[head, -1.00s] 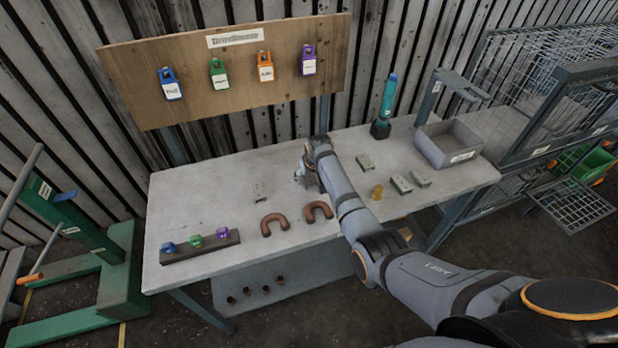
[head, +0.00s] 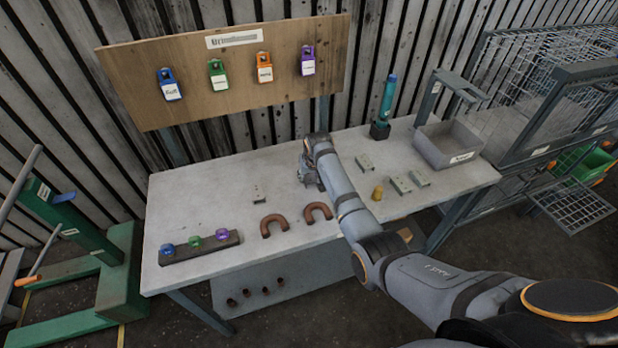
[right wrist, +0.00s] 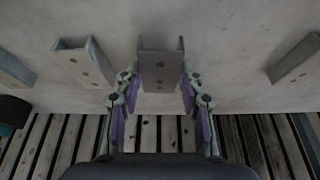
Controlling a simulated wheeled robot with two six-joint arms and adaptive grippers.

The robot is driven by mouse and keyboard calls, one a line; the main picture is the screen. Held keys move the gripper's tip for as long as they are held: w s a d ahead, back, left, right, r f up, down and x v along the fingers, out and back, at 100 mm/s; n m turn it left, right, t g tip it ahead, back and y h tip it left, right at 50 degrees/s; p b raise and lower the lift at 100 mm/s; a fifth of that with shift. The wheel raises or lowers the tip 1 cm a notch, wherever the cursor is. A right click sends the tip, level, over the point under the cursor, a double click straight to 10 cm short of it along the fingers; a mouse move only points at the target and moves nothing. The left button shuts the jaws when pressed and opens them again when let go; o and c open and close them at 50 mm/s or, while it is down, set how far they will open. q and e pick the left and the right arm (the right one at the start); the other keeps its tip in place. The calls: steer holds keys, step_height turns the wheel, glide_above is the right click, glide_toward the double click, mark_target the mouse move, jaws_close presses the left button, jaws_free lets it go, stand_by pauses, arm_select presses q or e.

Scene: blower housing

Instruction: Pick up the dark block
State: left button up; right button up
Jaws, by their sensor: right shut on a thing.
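The dark block (right wrist: 158,68) is a dark grey, channel-shaped piece with raised side walls and holes, darker than the similar pieces beside it. In the right wrist view it sits between the two fingers of my right gripper (right wrist: 158,100), which is shut on it. In the head view my right gripper (head: 307,176) is low over the middle of the workbench (head: 215,188); the block is hidden there by the gripper and arm. I cannot tell whether it touches the bench. My left gripper is not in view.
Lighter channel pieces lie left (head: 259,193) and right (head: 365,161) of the gripper. Two copper U-bends (head: 273,225) lie in front. A rail with coloured knobs (head: 200,247) is at front left. A grey bin (head: 449,146) and teal tool (head: 387,98) stand at right.

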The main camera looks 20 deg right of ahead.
steer(key=shift+w+r+b, duration=0.15)
steer(key=shift+r+b, duration=0.3)
steer(key=shift+r, duration=0.35)
steer(key=s+d+r+b, duration=0.3)
steer(key=s+d+r, duration=0.4)
steer(key=d+r, duration=0.3)
steer(key=shift+d+r, duration=0.15)
steer(key=shift+d, duration=1.05)
